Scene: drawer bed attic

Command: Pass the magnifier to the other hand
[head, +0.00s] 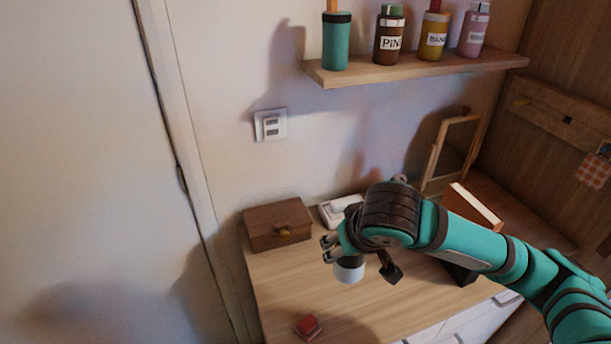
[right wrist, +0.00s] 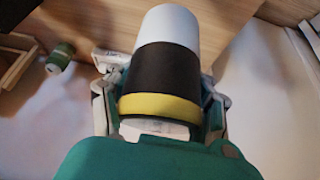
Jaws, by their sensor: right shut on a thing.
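My right gripper (head: 331,248) is above the wooden desk, its arm coming in from the right. It is shut on a short cylinder, apparently the magnifier (head: 349,271), whose white end hangs below the fingers. In the right wrist view the magnifier (right wrist: 167,65) shows a white far end, a black middle and a yellow band. The right gripper's fingers (right wrist: 160,112) lie on both sides of it. No lens face shows. My left gripper is not in view.
A brown box (head: 277,226) and a white object (head: 338,210) stand at the back of the desk (head: 295,285). A small red box (head: 308,326) lies near the front. A shelf (head: 415,68) with several bottles is above. The desk's left part is mostly clear.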

